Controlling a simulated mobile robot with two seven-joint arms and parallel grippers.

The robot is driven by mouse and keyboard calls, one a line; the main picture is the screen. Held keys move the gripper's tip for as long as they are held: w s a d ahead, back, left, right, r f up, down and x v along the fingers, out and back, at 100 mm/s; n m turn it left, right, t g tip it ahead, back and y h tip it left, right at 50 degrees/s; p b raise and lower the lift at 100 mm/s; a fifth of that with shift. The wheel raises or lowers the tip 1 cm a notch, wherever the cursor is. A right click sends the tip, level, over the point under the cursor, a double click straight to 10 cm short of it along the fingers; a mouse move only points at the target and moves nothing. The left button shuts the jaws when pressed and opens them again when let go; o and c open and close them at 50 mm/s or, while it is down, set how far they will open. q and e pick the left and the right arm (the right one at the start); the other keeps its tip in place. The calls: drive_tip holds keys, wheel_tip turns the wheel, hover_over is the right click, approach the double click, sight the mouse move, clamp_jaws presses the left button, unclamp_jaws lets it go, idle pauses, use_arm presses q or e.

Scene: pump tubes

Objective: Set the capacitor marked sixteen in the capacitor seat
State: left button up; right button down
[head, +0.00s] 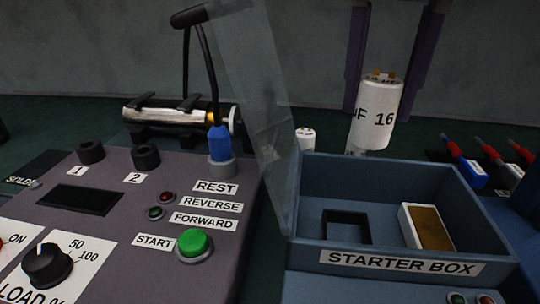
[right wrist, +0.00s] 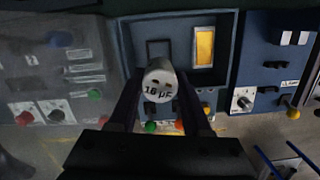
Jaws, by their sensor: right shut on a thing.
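The white capacitor marked 16 (head: 376,118) is upright in my right gripper (head: 382,95), held between its two dark purple fingers. In the head view it appears above and behind the back wall of the starter box. The right wrist view shows its end with "16 µF" (right wrist: 158,84) between the fingers. The starter box (head: 403,263) is open. On its floor is a black square frame (head: 346,213), which looks like the capacitor seat and is empty. The capacitor is apart from this frame. My left gripper is not in view.
A white-sided block with a gold top (head: 428,228) stands right of the frame inside the box. A clear lid (head: 262,100) stands raised at the box's left. Another white cylinder (head: 305,139) shows behind the box. A control panel (head: 115,215) fills the left.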

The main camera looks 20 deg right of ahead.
sight(368, 147)
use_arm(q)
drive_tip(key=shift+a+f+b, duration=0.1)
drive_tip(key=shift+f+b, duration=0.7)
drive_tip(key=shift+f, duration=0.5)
use_arm(e)
drive_tip(key=shift+f, duration=7.65)
drive_tip(key=shift+f, duration=0.2)
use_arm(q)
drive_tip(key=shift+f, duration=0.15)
use_arm(e)
drive_tip(key=shift+c, duration=1.8)
unclamp_jaws()
drive_tip(key=shift+r, duration=0.45)
drive_tip(key=r, duration=0.3)
drive_tip(key=r+p, duration=0.1)
drive_tip(key=r, duration=0.3)
drive_tip(key=s+a+r, duration=0.1)
drive_tip(key=r, duration=0.2)
drive_tip(key=shift+r+p, duration=0.35)
drive_tip(key=shift+r, duration=0.05)
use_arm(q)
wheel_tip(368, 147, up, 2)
use_arm(e)
drive_tip(key=shift+r, duration=0.35)
